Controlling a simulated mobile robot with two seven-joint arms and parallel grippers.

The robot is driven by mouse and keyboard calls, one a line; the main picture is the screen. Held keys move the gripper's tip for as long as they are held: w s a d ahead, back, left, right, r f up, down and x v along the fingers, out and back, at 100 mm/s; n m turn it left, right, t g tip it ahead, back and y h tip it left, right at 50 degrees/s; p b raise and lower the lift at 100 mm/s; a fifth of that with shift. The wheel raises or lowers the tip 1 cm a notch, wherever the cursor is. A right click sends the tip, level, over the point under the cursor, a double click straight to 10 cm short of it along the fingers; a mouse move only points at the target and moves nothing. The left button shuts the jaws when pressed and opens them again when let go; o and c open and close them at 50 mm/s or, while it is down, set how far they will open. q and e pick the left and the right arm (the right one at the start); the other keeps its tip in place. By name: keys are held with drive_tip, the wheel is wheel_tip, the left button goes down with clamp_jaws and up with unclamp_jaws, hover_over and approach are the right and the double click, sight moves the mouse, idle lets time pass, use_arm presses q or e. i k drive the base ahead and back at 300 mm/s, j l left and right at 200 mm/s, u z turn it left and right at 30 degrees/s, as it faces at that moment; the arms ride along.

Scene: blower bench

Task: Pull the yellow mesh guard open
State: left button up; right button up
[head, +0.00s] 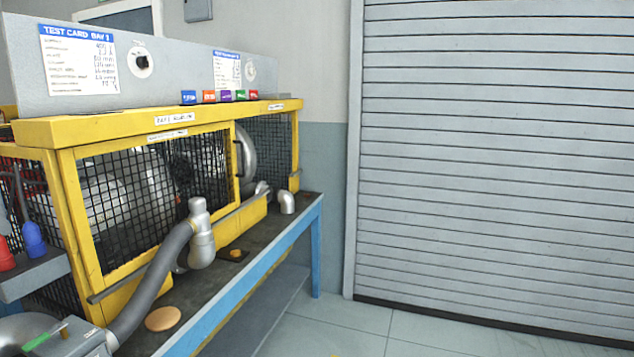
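The yellow mesh guard (160,188) is a yellow-framed panel of black mesh on the front of the yellow enclosure in the head view. It covers the left bay, and silver machinery shows through the mesh. A dark upright handle (240,158) is at its right edge. A grey rail (228,222) runs along below it. A grey hose with a silver elbow end (200,235) stands in front of the guard's lower right part and hides some of it. Neither of my grippers is in view.
The dark bench top (240,260) has a blue edge. More mesh (272,140) covers the right bay. Clear floor (420,333) lies before a grey shutter (490,160).

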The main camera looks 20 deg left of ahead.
sight(66, 157)
drive_tip(key=i+u, duration=0.2)
drive_tip(key=i, duration=0.45)
drive_tip(key=i+l+u, duration=0.2)
drive_tip(key=i, duration=0.4)
